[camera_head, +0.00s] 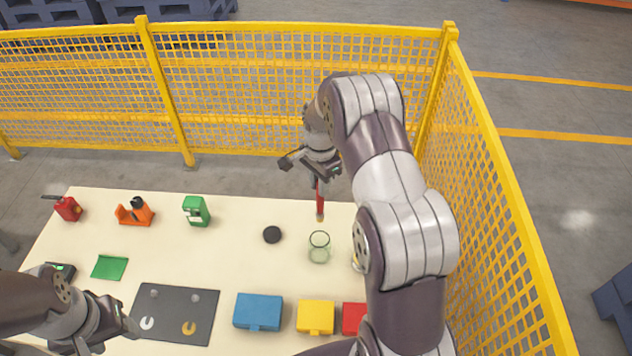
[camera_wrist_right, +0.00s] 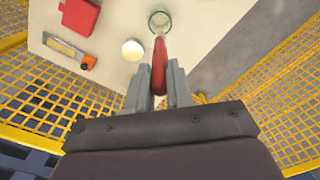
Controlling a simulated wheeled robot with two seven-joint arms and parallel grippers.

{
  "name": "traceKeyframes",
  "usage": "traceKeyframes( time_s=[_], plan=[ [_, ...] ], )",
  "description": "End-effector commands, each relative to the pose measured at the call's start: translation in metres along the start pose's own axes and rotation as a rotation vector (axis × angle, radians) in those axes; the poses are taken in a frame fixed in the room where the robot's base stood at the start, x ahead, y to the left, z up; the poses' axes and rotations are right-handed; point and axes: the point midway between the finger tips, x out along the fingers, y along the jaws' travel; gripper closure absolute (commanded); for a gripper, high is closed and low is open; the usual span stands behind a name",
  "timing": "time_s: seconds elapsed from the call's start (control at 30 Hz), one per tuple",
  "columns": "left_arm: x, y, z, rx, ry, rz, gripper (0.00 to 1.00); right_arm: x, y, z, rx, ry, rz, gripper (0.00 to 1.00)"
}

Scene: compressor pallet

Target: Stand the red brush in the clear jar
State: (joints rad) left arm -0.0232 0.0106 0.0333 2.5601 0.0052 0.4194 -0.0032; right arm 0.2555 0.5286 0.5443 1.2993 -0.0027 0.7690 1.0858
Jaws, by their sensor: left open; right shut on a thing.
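The red brush (camera_head: 320,203) hangs roughly upright, bristle end down, above the far part of the table. My right gripper (camera_head: 318,178) is shut on its upper part; the right wrist view shows the red brush (camera_wrist_right: 159,62) between the two fingers (camera_wrist_right: 158,85). The clear jar (camera_head: 319,247) stands on the table, nearer than the brush in the head view. It also shows in the right wrist view (camera_wrist_right: 160,20), just past the brush's far end. I see nothing inside the jar. My left gripper (camera_head: 122,322) is open and empty at the lower left, near the dark mat.
A black round lid (camera_head: 272,235) lies left of the jar. Blue (camera_head: 258,312), yellow (camera_head: 315,317) and red (camera_head: 354,318) boxes line the near side. A dark mat (camera_head: 176,325) lies left of them. Yellow mesh fencing (camera_head: 270,90) stands behind and right.

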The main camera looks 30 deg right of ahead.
Motion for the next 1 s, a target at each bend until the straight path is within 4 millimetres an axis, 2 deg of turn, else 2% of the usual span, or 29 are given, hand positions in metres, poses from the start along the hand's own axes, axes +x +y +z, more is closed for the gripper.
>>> traceKeyframes(
  time_s=[0.27,1.0],
  plan=[
    [0.017,0.0,0.002,0.0,0.0,0.0,0.47,0.022,0.0,0.0,-0.002,0.0,0.0,1.0],
    [0.072,0.0,0.009,0.0,0.0,0.0,0.47,0.102,0.0,0.0,-0.004,0.0,0.0,1.0]
  ],
)
